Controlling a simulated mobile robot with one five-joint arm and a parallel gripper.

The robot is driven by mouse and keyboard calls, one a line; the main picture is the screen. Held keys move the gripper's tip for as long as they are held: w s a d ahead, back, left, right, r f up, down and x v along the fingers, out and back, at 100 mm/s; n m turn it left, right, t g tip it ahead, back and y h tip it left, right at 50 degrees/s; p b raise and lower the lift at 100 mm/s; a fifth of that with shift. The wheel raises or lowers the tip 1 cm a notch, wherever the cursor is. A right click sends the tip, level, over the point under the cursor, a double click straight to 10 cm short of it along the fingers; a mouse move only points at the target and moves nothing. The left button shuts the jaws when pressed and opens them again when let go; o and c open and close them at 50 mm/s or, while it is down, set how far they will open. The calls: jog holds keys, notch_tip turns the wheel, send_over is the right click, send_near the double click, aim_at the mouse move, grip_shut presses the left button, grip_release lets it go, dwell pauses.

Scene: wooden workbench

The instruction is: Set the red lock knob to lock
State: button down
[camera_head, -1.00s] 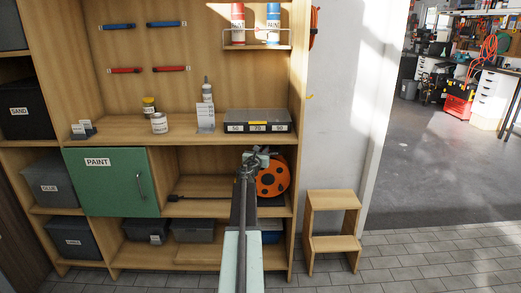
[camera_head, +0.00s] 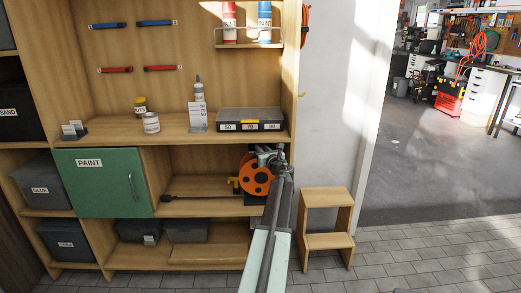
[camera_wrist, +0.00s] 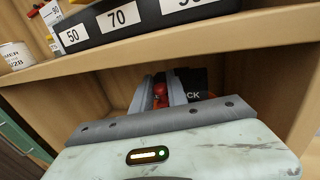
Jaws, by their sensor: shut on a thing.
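The red lock knob (camera_wrist: 160,96) shows as a small red piece between the two grey fingers of my gripper (camera_wrist: 163,88) in the wrist view. The fingers are shut on it, one on each side, and hide most of it. A dark plate (camera_wrist: 194,78) with white letters, of which "CK" can be read, lies just behind and to the right of the fingers. In the head view my gripper (camera_head: 268,155) is in the right end of the middle shelf compartment, under the upper board. The knob's angle cannot be told.
The shelf board (camera_wrist: 220,45) runs close above my gripper, with a dark numbered case (camera_head: 250,120) on it. An orange reel (camera_head: 257,176) stands in the compartment, left of my arm. A green PAINT door (camera_head: 98,184) is at left. A wooden step stool (camera_head: 326,220) stands at right.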

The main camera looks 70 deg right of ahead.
jog(key=shift+d, duration=0.1)
dwell(0.3)
jog(key=c, duration=1.3)
grip_release()
jog(key=v, duration=0.8)
jog(key=shift+d, duration=0.1)
